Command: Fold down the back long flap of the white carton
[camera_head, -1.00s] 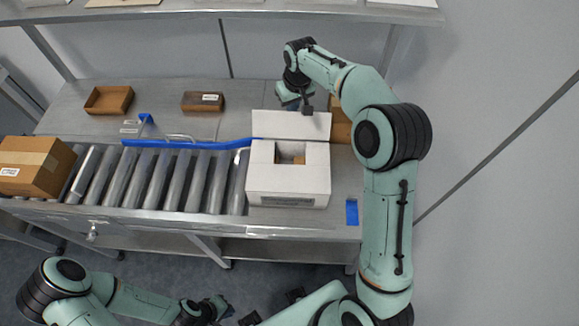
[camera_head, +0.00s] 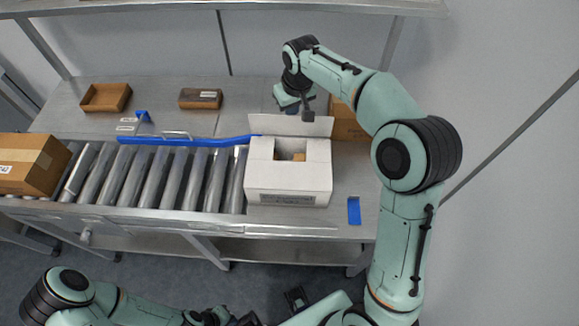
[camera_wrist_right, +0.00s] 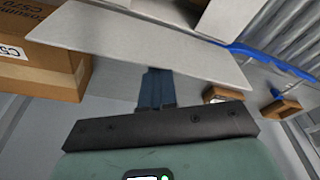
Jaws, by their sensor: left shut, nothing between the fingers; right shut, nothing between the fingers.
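The white carton (camera_head: 286,184) stands at the right end of the roller conveyor. Its back long flap (camera_head: 272,125) stands up from the back edge, and shows in the right wrist view (camera_wrist_right: 130,38) as a pale panel. White side panels border the opening, with something tan (camera_head: 298,157) inside. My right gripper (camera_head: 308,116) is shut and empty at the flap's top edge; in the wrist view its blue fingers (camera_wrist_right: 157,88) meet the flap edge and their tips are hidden. My left gripper (camera_head: 222,316) is low at the bottom edge, away from the carton, partly cropped.
A brown box (camera_head: 346,122) stands behind the carton at the right. Another brown box (camera_head: 32,164) is on the rollers at far left. Two small brown trays (camera_head: 106,98) (camera_head: 200,98) lie on the back table. A blue rail (camera_head: 190,141) runs along the rollers. A blue patch (camera_head: 354,211) lies right of the carton.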

